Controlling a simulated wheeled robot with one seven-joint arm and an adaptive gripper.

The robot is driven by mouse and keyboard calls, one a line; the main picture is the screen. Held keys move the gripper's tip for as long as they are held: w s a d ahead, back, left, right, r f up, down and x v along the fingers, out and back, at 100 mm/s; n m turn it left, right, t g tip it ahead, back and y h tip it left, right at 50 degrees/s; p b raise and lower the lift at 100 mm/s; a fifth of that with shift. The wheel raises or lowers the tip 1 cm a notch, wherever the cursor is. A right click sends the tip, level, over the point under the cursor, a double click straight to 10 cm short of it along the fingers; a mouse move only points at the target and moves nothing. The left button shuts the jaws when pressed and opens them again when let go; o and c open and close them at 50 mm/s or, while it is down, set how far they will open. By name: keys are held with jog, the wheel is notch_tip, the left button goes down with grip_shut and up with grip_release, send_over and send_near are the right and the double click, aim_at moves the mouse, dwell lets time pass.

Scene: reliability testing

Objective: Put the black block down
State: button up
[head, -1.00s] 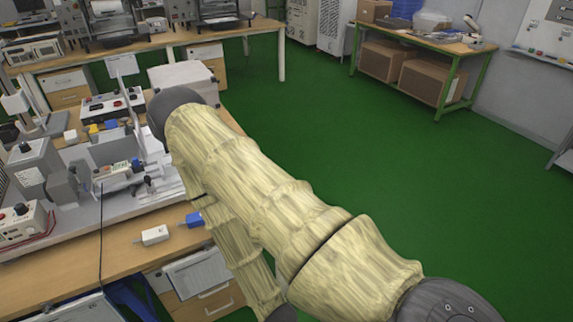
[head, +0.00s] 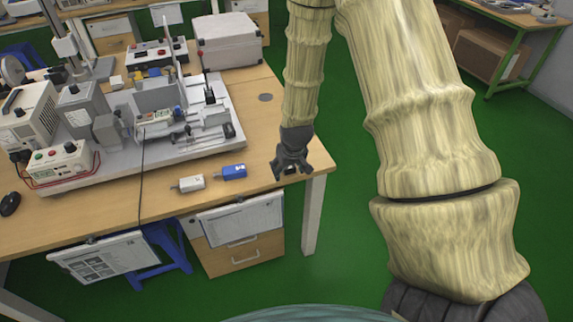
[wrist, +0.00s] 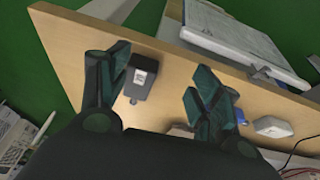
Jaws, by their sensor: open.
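The black block (wrist: 141,78), with a pale label on its face, appears in the wrist view on the wooden tabletop (wrist: 165,62) near the table's edge. It lies between the two spread fingers of my gripper (wrist: 152,85), closer to the left finger; I cannot tell whether it touches that finger. In the head view my gripper (head: 291,172) points down at the right end of the table, open. There the block is mostly hidden by the gripper and cannot be made out clearly.
A blue block (head: 229,172) and a white block (head: 188,183) lie left of my gripper on the table. Behind them stands a grey test rig (head: 165,125). A white box (head: 226,40) stands at the back. Clipboards (head: 240,219) hang at the front edge.

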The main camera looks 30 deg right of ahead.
jog(key=w+d+r, duration=0.4)
jog(key=w+r, duration=0.1)
jog(key=r, duration=0.2)
jog(key=shift+m+t, duration=0.3)
jog(key=shift+s+a+p+x, duration=0.15)
jog(key=shift+p+x, duration=0.3)
jog(key=shift+x, duration=1.35)
jog(key=shift+a+p+x, duration=0.15)
jog(key=shift+p+x, duration=0.25)
jog(key=shift+x, duration=1.35)
jog(key=shift+s+a+p+x, duration=0.15)
jog(key=shift+p+x, duration=0.3)
jog(key=shift+x, duration=1.35)
jog(key=shift+w+f, duration=0.1)
jog(key=shift+c, duration=0.4)
jog(key=c, duration=1.1)
jog(key=shift+c, duration=0.2)
